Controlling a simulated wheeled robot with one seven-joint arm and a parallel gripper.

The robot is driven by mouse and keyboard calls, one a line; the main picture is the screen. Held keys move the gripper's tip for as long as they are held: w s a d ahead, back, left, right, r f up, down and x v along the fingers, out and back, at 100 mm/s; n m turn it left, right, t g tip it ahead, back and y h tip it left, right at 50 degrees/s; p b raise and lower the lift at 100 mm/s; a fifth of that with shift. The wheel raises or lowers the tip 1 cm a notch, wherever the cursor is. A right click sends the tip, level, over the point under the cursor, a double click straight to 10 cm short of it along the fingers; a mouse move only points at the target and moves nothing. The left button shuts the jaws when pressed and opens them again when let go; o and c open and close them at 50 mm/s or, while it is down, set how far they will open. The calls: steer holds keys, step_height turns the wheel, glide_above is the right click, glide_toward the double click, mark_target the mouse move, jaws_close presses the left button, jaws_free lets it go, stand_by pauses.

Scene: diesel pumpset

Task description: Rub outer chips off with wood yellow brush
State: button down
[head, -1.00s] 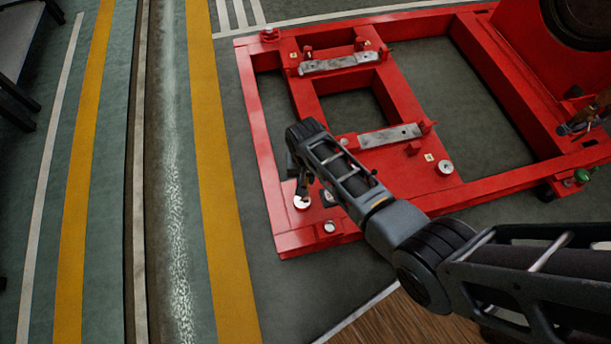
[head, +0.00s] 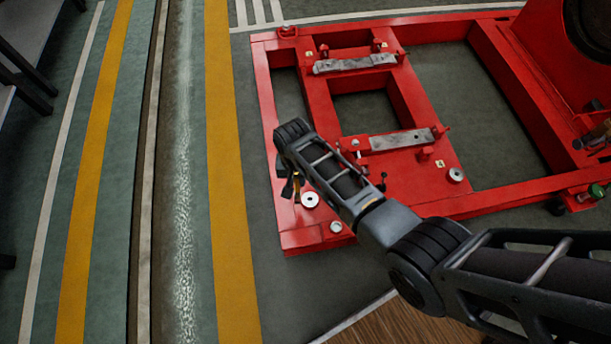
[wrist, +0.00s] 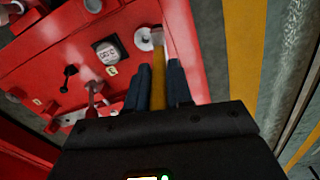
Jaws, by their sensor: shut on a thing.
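My gripper (wrist: 158,90) is shut on the yellow wooden handle of a brush (wrist: 158,97), which lies between the two dark fingers in the wrist view. The brush's pale head (wrist: 168,45) is beside or over the edge of a round, light metal pad (wrist: 143,39) on the red frame. I cannot tell whether it touches. In the head view my gripper (head: 290,186) is left of the same pad (head: 310,200), partly hidden by my arm, with a sliver of the brush (head: 297,188) showing. Chips are too small to make out.
The red base frame (head: 290,238) has more round pads (head: 336,227) and (head: 456,174), and grey metal plates (head: 402,139) between upright red posts. Floor with yellow stripes (head: 225,150) is clear to the left.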

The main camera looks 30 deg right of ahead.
steer(key=w+a+b, duration=0.1)
steer(key=w+a, duration=0.1)
steer(key=a, duration=0.4)
steer(key=shift+a+b, duration=0.3)
